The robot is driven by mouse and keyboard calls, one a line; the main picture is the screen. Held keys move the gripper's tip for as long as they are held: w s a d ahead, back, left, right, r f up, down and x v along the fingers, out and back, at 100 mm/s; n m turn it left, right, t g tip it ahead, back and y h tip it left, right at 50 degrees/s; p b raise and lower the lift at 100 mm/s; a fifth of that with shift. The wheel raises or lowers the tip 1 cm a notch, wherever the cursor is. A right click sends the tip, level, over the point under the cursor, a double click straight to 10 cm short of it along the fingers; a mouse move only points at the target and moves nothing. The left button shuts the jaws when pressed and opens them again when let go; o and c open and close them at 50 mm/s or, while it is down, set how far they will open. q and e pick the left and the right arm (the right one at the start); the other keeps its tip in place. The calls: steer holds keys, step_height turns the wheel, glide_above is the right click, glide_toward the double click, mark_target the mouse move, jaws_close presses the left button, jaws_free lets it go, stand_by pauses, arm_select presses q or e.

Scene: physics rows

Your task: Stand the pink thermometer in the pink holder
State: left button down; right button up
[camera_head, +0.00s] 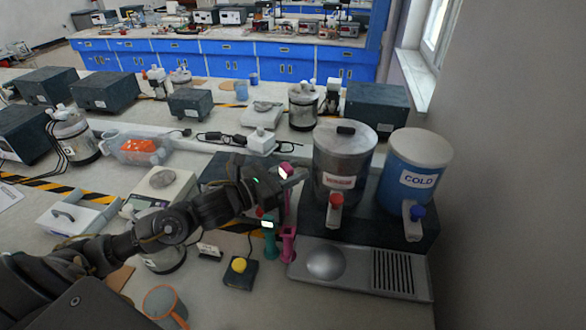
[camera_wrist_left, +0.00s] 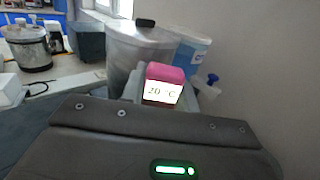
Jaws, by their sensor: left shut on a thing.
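The pink thermometer (camera_head: 286,171) is held upright in my left gripper (camera_head: 290,178). Its pink head with a lit display reading 20 °C shows between the fingers in the left wrist view (camera_wrist_left: 163,85). Its thin pink stem hangs down below the gripper. The pink holder (camera_head: 288,243) stands on the table below, close to the front left of the dispenser's base. The stem lines up roughly above the holder; I cannot tell whether its tip is inside. My right gripper is not in view.
A teal thermometer (camera_head: 268,224) stands in a teal holder (camera_head: 271,248) just left of the pink holder. A steel urn (camera_head: 343,160) and a blue COLD urn (camera_head: 418,165) stand right behind a metal drip tray (camera_head: 355,278). A yellow button box (camera_head: 239,272) is at front left.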

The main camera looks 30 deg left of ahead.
arm_select(q)
step_height(320, 180, down, 14)
steer(key=b, duration=1.2)
stand_by(0.4)
steer(key=c, duration=1)
jaws_free()
steer(key=shift+o, duration=0.2)
steer(key=b+v, duration=0.3)
steer(key=v, duration=0.7)
steer(key=shift+s+a+b, duration=0.25)
steer(key=shift+s+b, duration=0.05)
steer(key=shift+b, duration=0.05)
